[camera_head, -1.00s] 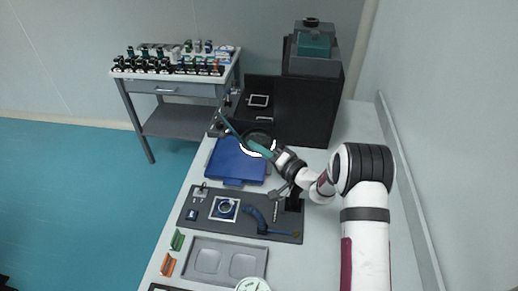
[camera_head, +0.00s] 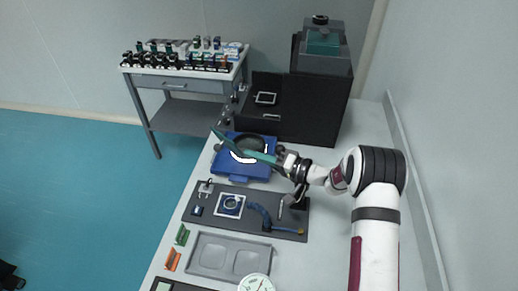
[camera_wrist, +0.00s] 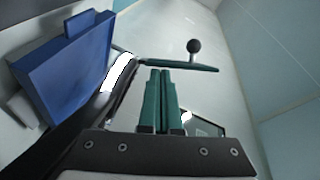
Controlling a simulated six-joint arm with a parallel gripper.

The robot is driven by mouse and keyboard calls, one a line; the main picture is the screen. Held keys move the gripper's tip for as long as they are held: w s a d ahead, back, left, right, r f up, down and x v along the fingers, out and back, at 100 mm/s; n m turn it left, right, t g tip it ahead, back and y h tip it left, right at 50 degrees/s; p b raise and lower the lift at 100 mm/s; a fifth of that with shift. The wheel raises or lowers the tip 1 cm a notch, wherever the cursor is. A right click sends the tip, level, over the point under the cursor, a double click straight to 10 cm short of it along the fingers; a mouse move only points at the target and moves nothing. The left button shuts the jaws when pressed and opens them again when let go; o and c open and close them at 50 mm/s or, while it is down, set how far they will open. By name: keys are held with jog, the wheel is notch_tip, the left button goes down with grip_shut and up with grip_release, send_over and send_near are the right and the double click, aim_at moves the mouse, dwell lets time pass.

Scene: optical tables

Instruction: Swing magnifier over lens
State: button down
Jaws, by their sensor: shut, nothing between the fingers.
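The magnifier is a dark ring (camera_head: 249,143) with a bright white crescent along its near edge, above the blue case in the head view. The crescent (camera_wrist: 118,73) also shows in the wrist view. A teal bar (camera_head: 222,135) slants up and left beside the ring; in the wrist view it crosses just beyond my fingertips and carries a dark ball knob (camera_wrist: 193,46). My gripper (camera_head: 253,154) is shut and empty, its teal fingers (camera_wrist: 161,72) at or touching the bar; I cannot tell which. The round lens (camera_head: 231,203) sits in a pale square on the dark board, nearer than the ring.
The blue case (camera_head: 229,166) lies behind the dark board (camera_head: 272,231). A blue curved piece (camera_head: 262,216) lies right of the lens. A grey tray (camera_head: 207,268) is in front. A black cabinet (camera_head: 325,105) stands at the back right. A side table (camera_head: 178,89) holds several optics.

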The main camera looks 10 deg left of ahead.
jog(key=s+n+g, duration=0.2)
jog(key=s+g, duration=0.1)
jog(key=s+n+g, duration=0.3)
jog(key=g, duration=0.1)
jog(key=s+d+n+g, duration=0.1)
jog(key=s+n+g, duration=0.1)
jog(key=s+g, duration=0.1)
jog(key=shift+g, duration=0.4)
jog(key=shift+s+d, duration=0.45)
jog(key=shift+s, duration=0.35)
jog(key=w+v, duration=0.1)
jog(key=v, duration=0.9)
jog(key=shift+a+r, duration=0.15)
jog(key=shift+a, duration=0.05)
